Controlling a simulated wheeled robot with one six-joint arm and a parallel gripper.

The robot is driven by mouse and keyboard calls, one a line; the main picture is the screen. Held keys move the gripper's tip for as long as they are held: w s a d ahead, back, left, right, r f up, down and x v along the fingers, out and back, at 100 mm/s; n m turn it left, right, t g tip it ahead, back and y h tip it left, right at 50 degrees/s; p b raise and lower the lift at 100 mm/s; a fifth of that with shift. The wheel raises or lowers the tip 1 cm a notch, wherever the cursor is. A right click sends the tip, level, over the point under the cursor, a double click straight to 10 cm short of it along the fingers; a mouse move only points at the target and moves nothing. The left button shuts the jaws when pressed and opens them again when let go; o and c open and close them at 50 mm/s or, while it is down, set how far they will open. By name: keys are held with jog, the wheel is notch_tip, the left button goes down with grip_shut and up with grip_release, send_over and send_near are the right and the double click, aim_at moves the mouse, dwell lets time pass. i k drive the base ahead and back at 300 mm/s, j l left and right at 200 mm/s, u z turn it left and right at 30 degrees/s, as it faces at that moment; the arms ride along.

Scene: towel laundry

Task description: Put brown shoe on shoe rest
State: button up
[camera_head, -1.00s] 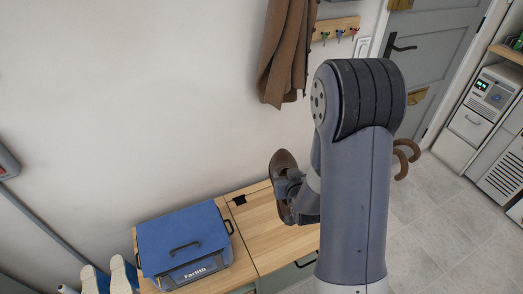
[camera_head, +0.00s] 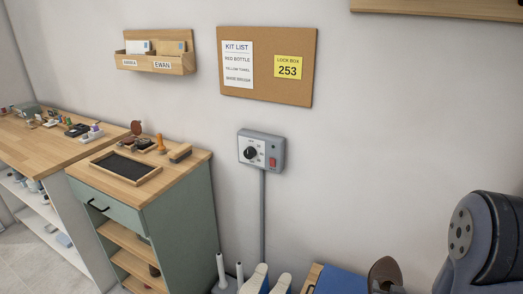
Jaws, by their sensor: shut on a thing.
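The brown shoe (camera_head: 384,271) shows at the bottom edge, right of centre, sole side towards me and roughly upright. My gripper (camera_head: 391,288) is shut on it; only a sliver of the gripper shows and the fingertips are cut off by the frame. Left of it, low against the wall, is a stand with two bare white upright posts (camera_head: 221,268), likely the shoe rest.
A blue box (camera_head: 340,280) on a wooden top lies between the shoes and my gripper. A green cabinet (camera_head: 178,225) with a tray on top stands left of the posts. A control box (camera_head: 262,151), a cork board (camera_head: 267,66) and a letter holder (camera_head: 155,58) hang on the wall.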

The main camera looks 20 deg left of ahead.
aim_at(124, 168)
jog(key=k+j+u, duration=0.25)
jog(key=j, duration=0.9)
jog(key=j+u, duration=0.25)
jog(key=j, duration=0.85)
